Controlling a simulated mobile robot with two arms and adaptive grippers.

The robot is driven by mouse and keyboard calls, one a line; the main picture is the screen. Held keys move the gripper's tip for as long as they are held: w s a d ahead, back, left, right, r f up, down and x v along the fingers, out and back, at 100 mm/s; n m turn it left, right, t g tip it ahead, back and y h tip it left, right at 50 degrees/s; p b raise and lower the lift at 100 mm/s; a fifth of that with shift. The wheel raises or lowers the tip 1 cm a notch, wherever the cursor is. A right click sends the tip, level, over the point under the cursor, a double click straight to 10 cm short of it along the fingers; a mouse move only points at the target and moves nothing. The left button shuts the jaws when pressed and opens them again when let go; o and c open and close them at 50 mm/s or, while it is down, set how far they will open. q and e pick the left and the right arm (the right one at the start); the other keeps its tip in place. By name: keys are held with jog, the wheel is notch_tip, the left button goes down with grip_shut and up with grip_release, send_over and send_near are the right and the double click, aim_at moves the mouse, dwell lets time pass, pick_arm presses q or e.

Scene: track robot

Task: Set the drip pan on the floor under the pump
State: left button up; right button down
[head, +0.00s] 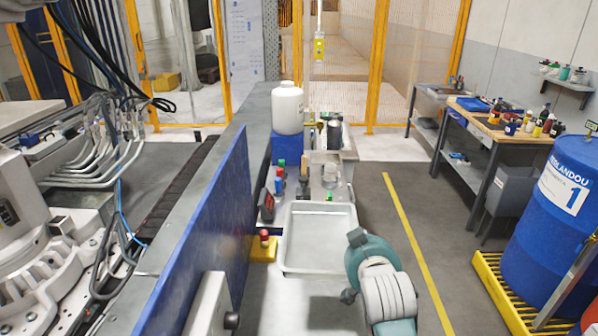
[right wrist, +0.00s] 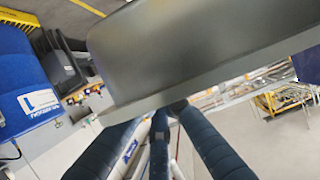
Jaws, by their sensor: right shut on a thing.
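The drip pan (head: 318,238) is a shallow, empty, light grey rectangular tray, roughly level in the lower middle of the head view. My right gripper (head: 356,240) is at its near right corner, mostly hidden behind my teal and white wrist. In the right wrist view, the pan (right wrist: 195,50) fills the upper middle, and the dark fingers of my right gripper (right wrist: 172,110) are shut on its edge. The pan looks held in the air, but its height above the floor cannot be told. I cannot pick out the pump with certainty. My left gripper is not in view.
A blue panel (head: 205,240) and a red button on a yellow box (head: 264,250) stand left of the pan. A bench with bottles (head: 335,165) lies beyond it. Grey floor with a yellow line (head: 410,230) is clear at right, before a blue drum (head: 550,215).

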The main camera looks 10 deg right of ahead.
jog(key=s+f+n+y+b, duration=0.3)
jog(key=s+f+n+y, duration=0.2)
jog(key=s+f, duration=0.25)
jog(key=s+a+r+n+g+y+b, duration=0.1)
jog(key=s+a+n+g+y, duration=0.1)
jog(key=s, duration=0.5)
jog(key=s+a+r+n+g+y+b, duration=0.2)
jog(key=s+a+n+g+y, duration=0.1)
jog(key=s+n+y, duration=0.3)
jog(key=shift+s+r+g+y, duration=0.3)
jog(key=shift+s+g, duration=0.1)
jog(key=shift+s, duration=0.05)
